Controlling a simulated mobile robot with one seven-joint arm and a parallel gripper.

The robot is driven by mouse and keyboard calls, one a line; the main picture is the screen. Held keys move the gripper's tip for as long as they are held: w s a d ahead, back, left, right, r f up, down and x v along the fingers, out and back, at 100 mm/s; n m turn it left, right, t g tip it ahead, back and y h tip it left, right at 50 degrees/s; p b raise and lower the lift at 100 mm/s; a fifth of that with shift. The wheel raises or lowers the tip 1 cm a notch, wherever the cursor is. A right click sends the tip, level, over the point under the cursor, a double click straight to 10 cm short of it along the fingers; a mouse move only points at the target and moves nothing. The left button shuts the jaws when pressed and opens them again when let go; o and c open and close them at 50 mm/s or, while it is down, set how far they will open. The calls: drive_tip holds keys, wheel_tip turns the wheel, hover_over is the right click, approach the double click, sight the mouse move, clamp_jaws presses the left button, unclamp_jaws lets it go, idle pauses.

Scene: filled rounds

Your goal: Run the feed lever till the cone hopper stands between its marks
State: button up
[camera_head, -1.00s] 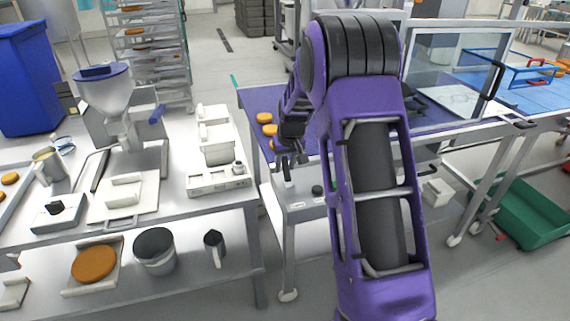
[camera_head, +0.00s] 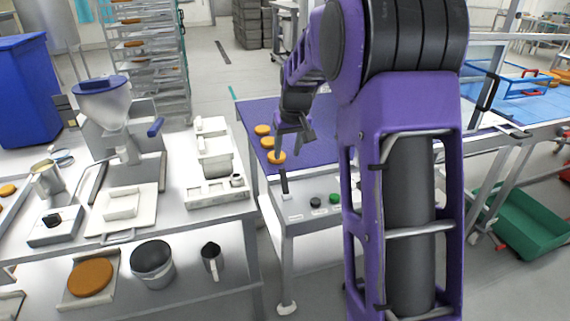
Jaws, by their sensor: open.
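The cone hopper (camera_head: 104,108), a pale funnel with a blue rim and dark top, stands on the left bench. Its fill level and marks cannot be made out. A blue-handled arm (camera_head: 155,127) sticks out beside it. A black upright lever (camera_head: 284,182) stands on the front panel of the purple-topped table; I cannot tell which of these is the feed lever. My gripper (camera_head: 294,143) is open, over the purple surface beyond the black lever, near the closest orange round. It looks empty and apart from both levers.
Orange rounds (camera_head: 263,130) lie on the purple surface (camera_head: 245,112). A black button (camera_head: 315,202) and a green button (camera_head: 334,198) sit right of the black lever. A white box-shaped unit (camera_head: 214,165) stands on the left bench. A green crate (camera_head: 520,220) is on the floor.

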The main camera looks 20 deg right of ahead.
drive_tip(key=shift+v, duration=2.4)
